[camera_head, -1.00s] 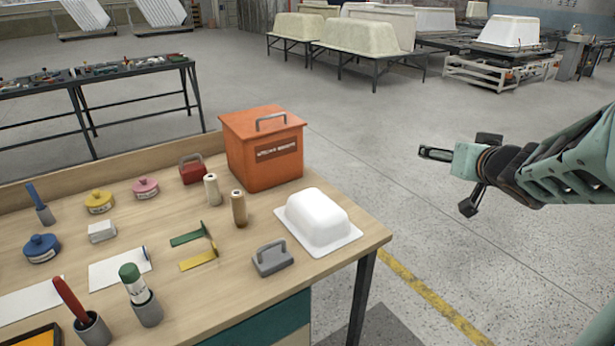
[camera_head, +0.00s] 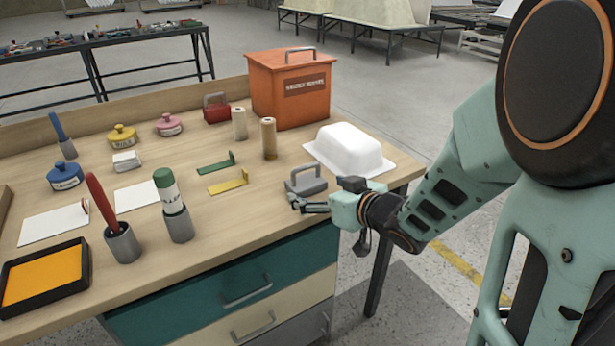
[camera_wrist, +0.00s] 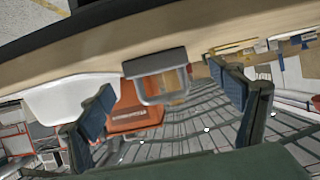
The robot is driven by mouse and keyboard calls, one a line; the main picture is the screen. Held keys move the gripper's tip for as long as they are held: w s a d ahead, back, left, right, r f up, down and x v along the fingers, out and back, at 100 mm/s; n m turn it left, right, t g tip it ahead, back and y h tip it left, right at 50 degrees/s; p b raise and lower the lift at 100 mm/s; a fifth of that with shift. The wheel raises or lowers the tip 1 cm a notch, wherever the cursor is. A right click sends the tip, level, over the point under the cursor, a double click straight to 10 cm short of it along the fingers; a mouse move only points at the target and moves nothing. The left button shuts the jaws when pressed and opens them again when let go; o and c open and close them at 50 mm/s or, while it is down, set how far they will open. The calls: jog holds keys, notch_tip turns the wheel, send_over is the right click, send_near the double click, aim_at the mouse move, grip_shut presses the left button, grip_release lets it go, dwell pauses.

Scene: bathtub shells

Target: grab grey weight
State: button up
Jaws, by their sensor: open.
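The grey weight (camera_head: 305,181), a block with a handle on top, stands on the wooden table near its front right edge. My gripper (camera_head: 306,203) is at the table's front edge, just in front of the weight in the head view, and its fingers point left. In the wrist view the weight (camera_wrist: 156,76) appears between and beyond the two spread fingers of my gripper (camera_wrist: 168,115). The fingers are open and empty. Whether they touch the weight cannot be told, but the wrist view shows a gap.
A white tub model (camera_head: 350,150) stands right behind the weight. An orange box (camera_head: 289,88) is at the back. A yellow bracket (camera_head: 229,183) and a brown cylinder (camera_head: 269,139) are to the left. Drawers (camera_head: 245,290) lie below the table's front edge.

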aim_at(307, 181)
jog(key=b+x, duration=0.1)
jog(key=x, duration=0.5)
jog(key=shift+w+d+r+b, duration=0.1)
jog(key=shift+w+r+b, duration=0.1)
jog(key=shift+b, duration=0.2)
jog(key=c, duration=2.2)
jog(key=shift+w+r, duration=0.1)
jog(key=shift+r, duration=0.1)
